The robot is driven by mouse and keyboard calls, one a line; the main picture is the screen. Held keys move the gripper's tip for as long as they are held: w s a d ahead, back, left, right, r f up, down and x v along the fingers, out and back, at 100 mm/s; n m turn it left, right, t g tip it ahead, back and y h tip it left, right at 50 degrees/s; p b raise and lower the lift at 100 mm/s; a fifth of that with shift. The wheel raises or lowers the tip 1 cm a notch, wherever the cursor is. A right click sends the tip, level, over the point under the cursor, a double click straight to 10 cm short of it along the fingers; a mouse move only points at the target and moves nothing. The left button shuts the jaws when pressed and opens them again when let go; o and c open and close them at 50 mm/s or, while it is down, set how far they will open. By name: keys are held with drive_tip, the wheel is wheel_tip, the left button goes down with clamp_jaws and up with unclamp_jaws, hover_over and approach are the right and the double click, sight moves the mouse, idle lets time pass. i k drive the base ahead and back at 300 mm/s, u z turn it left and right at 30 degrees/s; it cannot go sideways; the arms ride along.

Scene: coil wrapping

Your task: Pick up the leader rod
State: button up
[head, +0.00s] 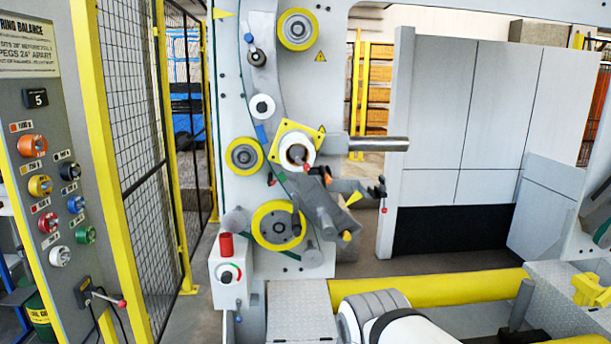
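No part is plainly marked as the leader rod, and I cannot tell for sure which one it is. A short rod with a red ball end (109,299) sticks out from a dark holder low on the left grey panel. A thick bare metal bar (378,144) juts right from the machine's upright plate. A white rounded link with a grey cap, which looks like part of my arm, shows at the bottom middle. My gripper is not in view.
The machine plate (234,120) carries several yellow-rimmed rollers. A control box (228,290) with a red cylinder on top stands below. A yellow beam (450,286) crosses low in front. The left panel (60,110) holds several coloured pegs. A mesh fence (128,100) stands behind it.

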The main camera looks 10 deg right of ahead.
sight(327, 177)
drive_tip(key=z, duration=0.35)
drive_tip(key=i, duration=1)
drive_tip(key=u, duration=0.1)
